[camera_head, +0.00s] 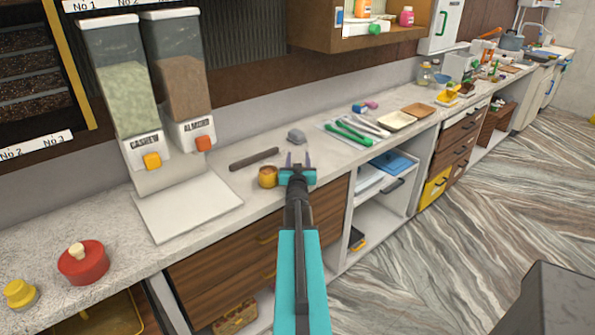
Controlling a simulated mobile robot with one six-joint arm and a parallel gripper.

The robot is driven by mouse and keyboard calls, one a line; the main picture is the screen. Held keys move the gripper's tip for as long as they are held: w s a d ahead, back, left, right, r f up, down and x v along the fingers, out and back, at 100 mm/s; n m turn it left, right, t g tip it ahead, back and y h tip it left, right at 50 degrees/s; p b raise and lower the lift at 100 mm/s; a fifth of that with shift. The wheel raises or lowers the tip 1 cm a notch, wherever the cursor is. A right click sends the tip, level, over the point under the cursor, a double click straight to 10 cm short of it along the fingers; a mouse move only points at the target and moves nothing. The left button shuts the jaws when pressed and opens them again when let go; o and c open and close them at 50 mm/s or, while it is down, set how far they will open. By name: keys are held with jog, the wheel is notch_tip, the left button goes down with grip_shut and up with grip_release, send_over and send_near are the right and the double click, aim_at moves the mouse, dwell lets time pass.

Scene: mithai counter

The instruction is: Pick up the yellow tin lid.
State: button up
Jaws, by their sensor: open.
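A small yellow knobbed piece (20,292) sits on the counter at the lower left, and it looks like a lid. A small golden-yellow round tin (268,178) stands on the counter at the middle; I cannot tell whether its top is a separate lid. My gripper (298,160) is open and empty, just to the right of the golden tin and apart from it. Its two fingers point away toward the back of the counter. The yellow knobbed piece is far to the left of my gripper.
A red lidded pot (83,265) is at the left. Cashew (133,140) and almond (183,115) dispensers stand behind a white board (185,212). A dark bar (254,159) and grey lump (296,136) lie near my gripper. Green-handled tools (350,132) lie to the right.

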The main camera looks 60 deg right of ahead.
jog(key=c, duration=1.1)
grip_shut()
